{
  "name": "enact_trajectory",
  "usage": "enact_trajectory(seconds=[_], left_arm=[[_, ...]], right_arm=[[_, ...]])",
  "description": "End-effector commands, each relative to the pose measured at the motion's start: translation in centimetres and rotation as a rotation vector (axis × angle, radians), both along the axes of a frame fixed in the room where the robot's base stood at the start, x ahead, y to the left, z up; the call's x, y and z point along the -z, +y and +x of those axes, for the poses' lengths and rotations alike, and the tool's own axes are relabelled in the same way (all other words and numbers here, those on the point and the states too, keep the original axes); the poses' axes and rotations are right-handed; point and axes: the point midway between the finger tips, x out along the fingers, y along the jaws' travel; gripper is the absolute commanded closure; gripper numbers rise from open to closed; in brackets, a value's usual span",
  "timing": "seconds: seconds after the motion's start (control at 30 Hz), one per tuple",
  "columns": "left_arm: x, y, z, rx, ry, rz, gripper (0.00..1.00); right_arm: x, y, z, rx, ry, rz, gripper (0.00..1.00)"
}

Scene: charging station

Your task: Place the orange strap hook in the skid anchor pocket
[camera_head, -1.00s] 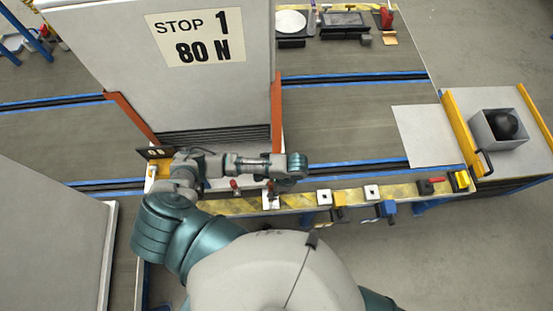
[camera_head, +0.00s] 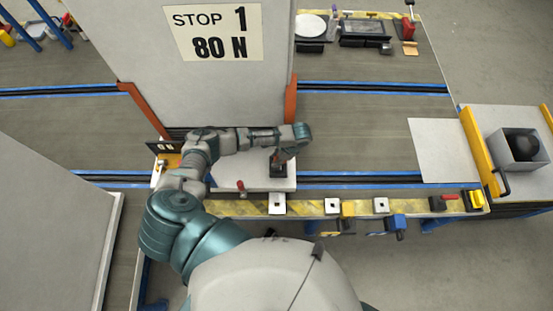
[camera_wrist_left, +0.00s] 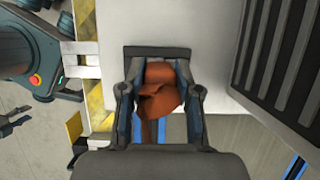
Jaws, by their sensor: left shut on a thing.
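My left gripper (camera_head: 279,164) points down over a pale plate (camera_head: 250,184) at the foot of the tall STOP 1 cabinet. In the left wrist view it (camera_wrist_left: 160,115) is shut on the orange strap hook (camera_wrist_left: 160,88), whose rusty-orange body shows between the two fingers. A dark squared frame (camera_wrist_left: 158,52) surrounds the far end of the hook; I take it for the skid anchor pocket but cannot tell how deep the hook sits. In the head view the hook is hidden by the gripper and wrist. My right gripper is out of view.
The cabinet (camera_head: 215,75) rises just behind the wrist, with orange uprights at its sides. A yellow-black edge strip (camera_head: 310,207) carries white square tabs and a red-handled part (camera_head: 445,202). A box with a black ball (camera_head: 520,148) stands far right.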

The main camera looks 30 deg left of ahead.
Motion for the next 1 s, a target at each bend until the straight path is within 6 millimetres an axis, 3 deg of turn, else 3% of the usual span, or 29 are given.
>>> enact_trajectory(seconds=[0.33, 0.37, 0.47, 0.8, 1.0], left_arm=[[0.6, 0.1, 0.0, 0.001, 0.000, -0.002, 1.00], [0.7, 0.1, 0.0, 0.001, 0.000, -0.002, 0.65], [0.6, 0.2, 0.0, 0.001, 0.000, -0.003, 0.42], [0.3, 0.1, 0.0, 0.001, -0.001, -0.003, 0.42], [-2.6, -1.1, 0.7, 0.002, -0.003, -0.003, 0.42]], right_arm=[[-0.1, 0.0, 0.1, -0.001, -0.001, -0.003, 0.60], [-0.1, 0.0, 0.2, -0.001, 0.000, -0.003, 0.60], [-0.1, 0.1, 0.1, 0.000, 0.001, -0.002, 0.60], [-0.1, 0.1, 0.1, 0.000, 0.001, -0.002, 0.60], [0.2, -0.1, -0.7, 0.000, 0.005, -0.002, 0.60]])
